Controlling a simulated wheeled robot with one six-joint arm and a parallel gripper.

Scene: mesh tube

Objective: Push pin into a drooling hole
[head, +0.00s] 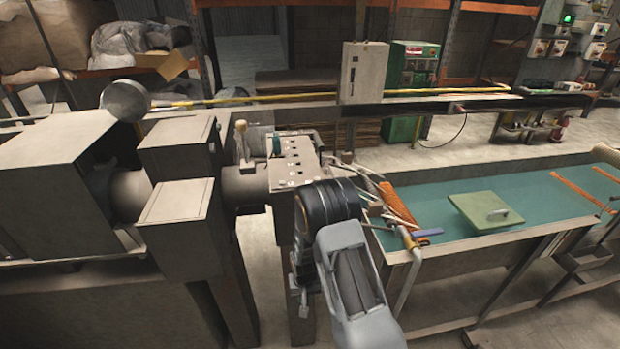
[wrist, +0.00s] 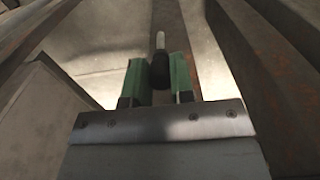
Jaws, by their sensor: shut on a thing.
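In the wrist view my gripper (wrist: 158,84) has two green fingers, one on each side of a pin (wrist: 159,67). The pin has a dark, thick body and a pale, thin tip (wrist: 160,40) that points away from the gripper. The gripper is shut on the dark body. In the head view a grey machine block (head: 293,160) with several small pale spots on its top stands just beyond my arm. I cannot tell whether these spots are holes. My fingers and the pin cannot be made out in the head view. No hole shows clearly in front of the pin's tip in the wrist view.
A lever with a yellowish knob (head: 240,127) stands left of the block. Large grey machine housings (head: 180,200) fill the left. A teal-topped bench (head: 465,210) with a green plate (head: 485,210) and loose tools is at right. A yellow pipe (head: 240,98) runs behind.

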